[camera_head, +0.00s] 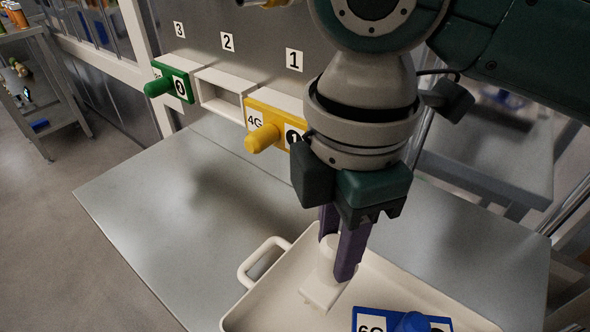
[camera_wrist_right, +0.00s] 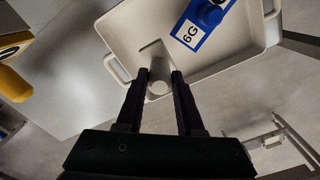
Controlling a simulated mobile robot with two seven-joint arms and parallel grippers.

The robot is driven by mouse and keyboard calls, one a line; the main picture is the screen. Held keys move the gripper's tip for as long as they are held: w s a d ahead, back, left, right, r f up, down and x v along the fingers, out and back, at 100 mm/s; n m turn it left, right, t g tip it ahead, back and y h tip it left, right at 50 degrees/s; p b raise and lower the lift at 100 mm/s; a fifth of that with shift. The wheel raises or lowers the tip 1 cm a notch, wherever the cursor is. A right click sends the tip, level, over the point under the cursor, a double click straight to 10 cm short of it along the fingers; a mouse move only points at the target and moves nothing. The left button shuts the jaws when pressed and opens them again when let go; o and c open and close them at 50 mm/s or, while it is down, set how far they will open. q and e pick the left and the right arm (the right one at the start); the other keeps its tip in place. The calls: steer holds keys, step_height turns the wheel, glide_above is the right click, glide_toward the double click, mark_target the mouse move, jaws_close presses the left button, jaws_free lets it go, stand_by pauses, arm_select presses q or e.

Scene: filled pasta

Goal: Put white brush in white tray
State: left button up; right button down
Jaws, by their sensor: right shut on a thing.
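The white brush (camera_head: 322,290) is held upright by its handle between the purple fingers of my right gripper (camera_head: 338,258). Its flat base is over the floor of the white tray (camera_head: 262,302), near the tray's left side; I cannot tell whether it touches the floor. In the right wrist view the brush (camera_wrist_right: 157,86) shows between the dark fingers of the right gripper (camera_wrist_right: 162,78), with the tray (camera_wrist_right: 125,30) beneath. My left gripper is not in view.
The tray stands on a grey metal table (camera_head: 160,205). The table's left part is clear.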

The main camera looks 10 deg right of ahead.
mark_target(330, 281)
step_height(330, 281, down, 8)
steer(key=shift+r+b, duration=0.1)
steer(key=shift+b, duration=0.55)
